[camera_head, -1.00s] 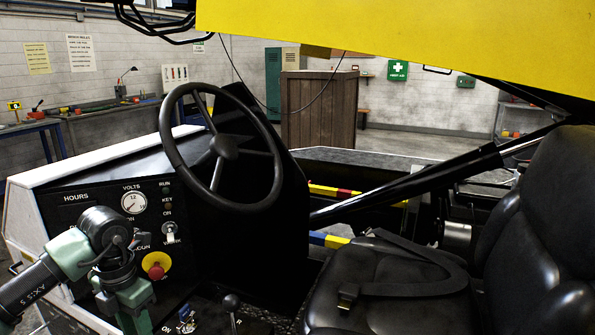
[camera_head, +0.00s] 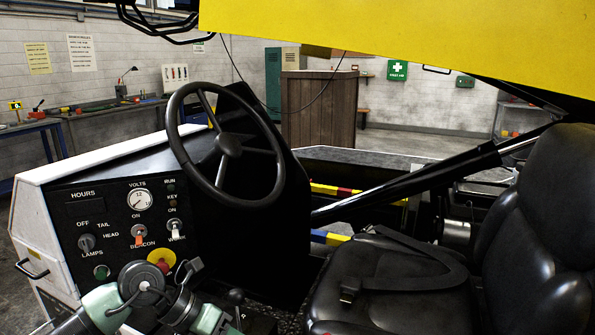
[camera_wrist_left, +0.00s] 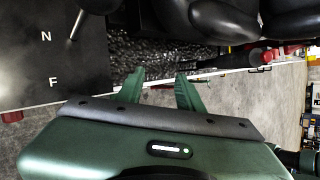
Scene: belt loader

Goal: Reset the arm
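My left arm comes in at the bottom left of the head view, in front of the lower dashboard. Its green gripper (camera_head: 212,320) is partly cut off by the lower edge. In the left wrist view the two green fingers (camera_wrist_left: 160,88) stand apart with nothing between them, above the floor beside the seat. The dashboard (camera_head: 98,222) carries a volts gauge (camera_head: 139,200), a lamps knob (camera_head: 86,242), an orange beacon switch (camera_head: 138,236) and a white work switch (camera_head: 175,229). My right gripper is out of view.
The steering wheel (camera_head: 224,145) rises above my left arm. A black seat (camera_head: 400,285) with a belt fills the right. A lever (camera_wrist_left: 78,24) stands by the N and F marks in the wrist view. A yellow boom (camera_head: 400,40) crosses overhead.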

